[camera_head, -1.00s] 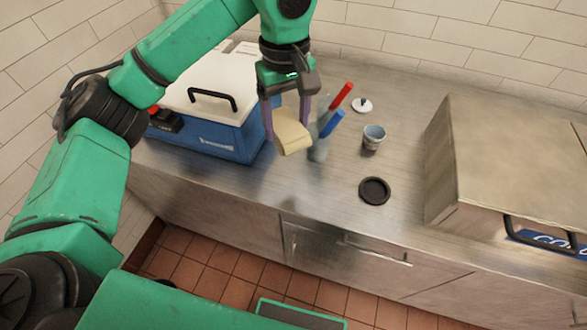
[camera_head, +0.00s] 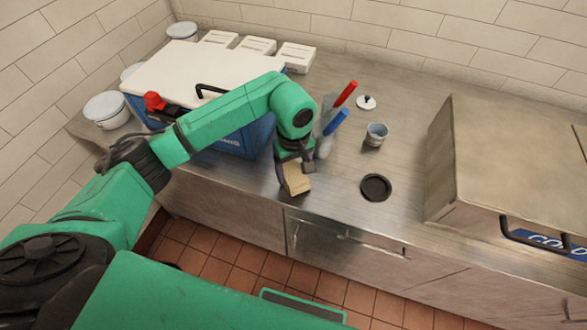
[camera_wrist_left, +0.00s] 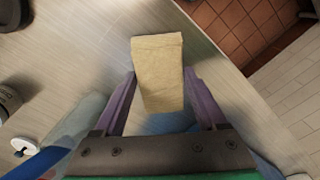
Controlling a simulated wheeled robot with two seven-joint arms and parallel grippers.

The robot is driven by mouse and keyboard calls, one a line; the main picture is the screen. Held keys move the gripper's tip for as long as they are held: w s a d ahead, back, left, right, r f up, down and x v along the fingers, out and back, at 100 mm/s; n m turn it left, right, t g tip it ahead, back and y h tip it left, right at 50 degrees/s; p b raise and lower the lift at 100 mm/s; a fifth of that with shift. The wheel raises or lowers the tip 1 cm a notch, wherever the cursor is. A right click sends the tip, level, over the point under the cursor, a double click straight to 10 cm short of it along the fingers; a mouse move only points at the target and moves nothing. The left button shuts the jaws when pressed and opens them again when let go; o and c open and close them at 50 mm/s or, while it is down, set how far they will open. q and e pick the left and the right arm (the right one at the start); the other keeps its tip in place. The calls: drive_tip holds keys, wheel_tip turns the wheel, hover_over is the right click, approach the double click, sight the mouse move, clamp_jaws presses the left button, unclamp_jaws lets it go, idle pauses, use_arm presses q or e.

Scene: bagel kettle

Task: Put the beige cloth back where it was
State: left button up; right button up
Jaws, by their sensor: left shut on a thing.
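The beige cloth (camera_head: 295,179) is a folded block held between the fingers of my left gripper (camera_head: 293,166). In the head view it is near the counter's front edge, in front of the red- and blue-handled tools. The left wrist view shows the cloth (camera_wrist_left: 160,75) between the two purple fingers of the left gripper (camera_wrist_left: 160,100), sticking out past their tips. I cannot tell whether the cloth touches the counter. My right gripper is not in view.
The steel counter (camera_head: 335,200) holds a blue box with a white lid (camera_head: 190,72), a container with red- and blue-handled tools (camera_head: 325,147), a small cup (camera_head: 376,134), a black disc (camera_head: 375,188) and a large steel box (camera_head: 500,150). The counter is bare around the black disc.

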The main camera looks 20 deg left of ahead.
sight(294, 174)
use_arm(q)
drive_tip(key=o, duration=1.1)
drive_tip(key=shift+o, duration=0.2)
drive_tip(key=shift+r+p, duration=0.15)
drive_tip(key=shift+p, duration=0.2)
wheel_tip(294, 174, up, 7)
drive_tip(key=b, duration=0.3)
wheel_tip(294, 174, up, 5)
drive_tip(key=shift+f+b, duration=0.1)
drive_tip(key=shift+b, duration=0.4)
